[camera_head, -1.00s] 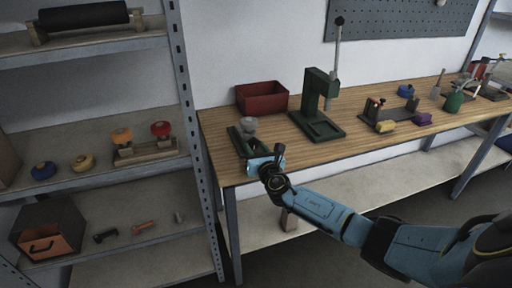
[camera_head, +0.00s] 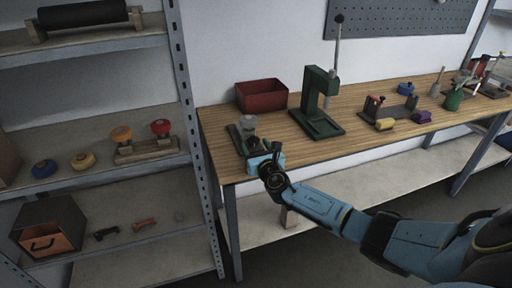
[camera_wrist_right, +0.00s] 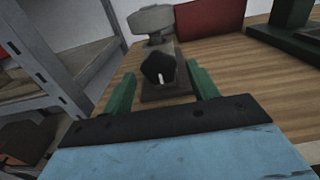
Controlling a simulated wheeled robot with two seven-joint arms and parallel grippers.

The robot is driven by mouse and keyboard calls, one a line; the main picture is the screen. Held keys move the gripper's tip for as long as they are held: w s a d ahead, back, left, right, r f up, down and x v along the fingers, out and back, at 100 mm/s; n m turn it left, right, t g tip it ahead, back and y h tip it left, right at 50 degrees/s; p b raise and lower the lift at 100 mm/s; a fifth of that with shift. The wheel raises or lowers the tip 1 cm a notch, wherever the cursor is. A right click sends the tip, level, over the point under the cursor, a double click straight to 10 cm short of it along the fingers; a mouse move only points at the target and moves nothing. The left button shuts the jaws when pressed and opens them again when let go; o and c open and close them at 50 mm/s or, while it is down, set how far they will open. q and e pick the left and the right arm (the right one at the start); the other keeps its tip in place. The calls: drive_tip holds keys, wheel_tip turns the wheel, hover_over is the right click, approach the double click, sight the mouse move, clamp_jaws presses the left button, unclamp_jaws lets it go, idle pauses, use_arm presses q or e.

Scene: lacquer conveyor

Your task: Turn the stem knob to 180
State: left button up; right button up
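The stem knob (camera_wrist_right: 158,68) is a black faceted knob with a white mark, in the middle of the right wrist view. The mark points down in that picture, toward my gripper. The knob faces me on a dark base (camera_wrist_right: 168,90), with a grey round top (camera_wrist_right: 152,20) behind it. In the head view this fixture (camera_head: 249,124) stands at the left end of the bench, and the knob is hard to make out. My right gripper (camera_head: 257,147) is open, its green fingers (camera_wrist_right: 161,76) on either side of the knob in the picture. I cannot tell any contact. My left gripper is not in view.
A red bin (camera_head: 262,96) stands behind the fixture and a green press (camera_head: 318,115) to its right on the wooden bench (camera_head: 350,142). A grey metal shelf (camera_head: 180,90) with knobs and bolts rises on the left. Several tools lie farther right.

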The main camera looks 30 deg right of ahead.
drive_tip(key=p+v, duration=0.2)
drive_tip(key=v, duration=1.1)
drive_tip(key=shift+s, duration=0.15)
drive_tip(key=shift+a, duration=0.1)
drive_tip(key=s+f+m+g, duration=0.3)
drive_tip(key=s+f+m, duration=0.2)
drive_tip(key=f, duration=0.5)
drive_tip(key=s+f+m+g, duration=0.4)
drive_tip(key=s+f+m, duration=0.15)
drive_tip(key=f, duration=0.45)
drive_tip(key=s+f+m+g, duration=0.35)
drive_tip(key=s+f, duration=0.25)
drive_tip(key=f, duration=0.3)
drive_tip(key=s+a+f+m+g+y, duration=0.1)
drive_tip(key=s+a+f+m+g, duration=0.1)
drive_tip(key=s+f+m, duration=0.3)
drive_tip(key=s+a+f+m+g+y, duration=0.1)
drive_tip(key=s+a+f+m, duration=0.4)
drive_tip(key=s, duration=0.9)
drive_tip(key=s+a+f+m+g+y, duration=0.2)
drive_tip(key=s+a+f+m+g, duration=0.1)
drive_tip(key=s+m, duration=0.4)
drive_tip(key=s+a+f, duration=0.1)
drive_tip(key=s+f, duration=0.1)
drive_tip(key=s, duration=0.1)
drive_tip(key=shift+s, duration=0.2)
